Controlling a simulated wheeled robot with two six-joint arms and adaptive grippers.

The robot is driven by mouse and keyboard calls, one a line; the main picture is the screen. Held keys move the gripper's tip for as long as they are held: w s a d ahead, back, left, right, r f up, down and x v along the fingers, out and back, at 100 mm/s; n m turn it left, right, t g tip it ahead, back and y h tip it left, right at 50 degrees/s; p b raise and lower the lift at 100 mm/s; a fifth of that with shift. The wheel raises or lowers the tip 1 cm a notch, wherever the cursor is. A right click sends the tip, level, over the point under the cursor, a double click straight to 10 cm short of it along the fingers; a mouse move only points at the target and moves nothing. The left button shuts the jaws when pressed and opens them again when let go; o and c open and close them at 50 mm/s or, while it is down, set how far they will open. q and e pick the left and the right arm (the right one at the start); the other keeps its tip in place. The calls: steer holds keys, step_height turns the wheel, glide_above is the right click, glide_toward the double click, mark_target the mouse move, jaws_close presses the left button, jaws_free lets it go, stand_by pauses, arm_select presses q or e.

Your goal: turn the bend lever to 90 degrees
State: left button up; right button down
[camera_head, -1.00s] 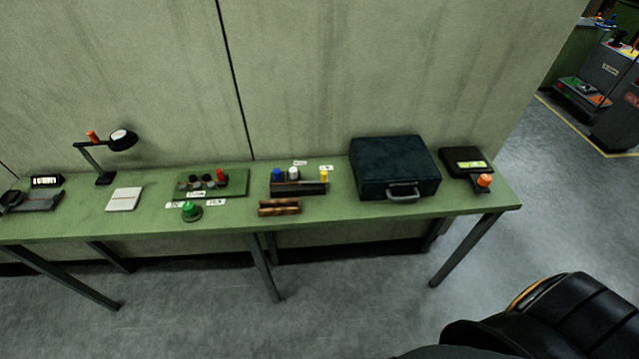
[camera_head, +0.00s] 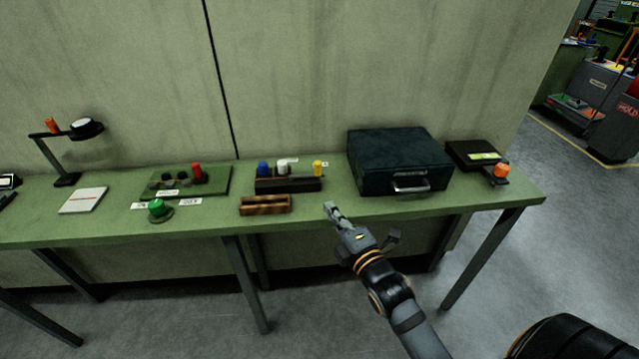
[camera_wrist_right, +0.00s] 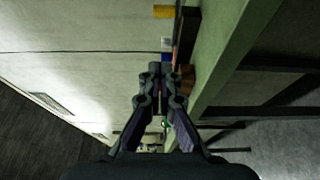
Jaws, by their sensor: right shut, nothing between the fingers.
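No readable label marks out the bend lever, so I cannot tell which part it is. Upright coloured parts stand on the bench: a red one (camera_head: 197,172) on a green board (camera_head: 218,189), and blue (camera_head: 264,169), white (camera_head: 283,168) and yellow (camera_head: 318,168) ones on a dark block (camera_head: 288,185). An orange knob (camera_head: 501,170) sits at the right end, and a lamp-like stand (camera_head: 67,179) with an orange piece is at the left. My right gripper (camera_head: 332,209) is shut and empty near the bench's front edge, touching none of these. My left gripper is out of view.
The green bench (camera_head: 330,190) runs along a wall. A dark case (camera_head: 400,160) stands right of my gripper. A brown wooden block (camera_head: 265,205) lies left of it, and a green knob (camera_head: 157,208) further left. Bench legs and open floor are in front.

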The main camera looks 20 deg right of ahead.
steer(key=w, duration=0.9)
steer(key=shift+w+a, duration=0.25)
steer(key=shift+w, duration=0.15)
steer(key=shift+w+d+p, duration=0.4)
steer(key=shift+w+d, duration=0.95)
steer(key=shift+w, duration=0.25)
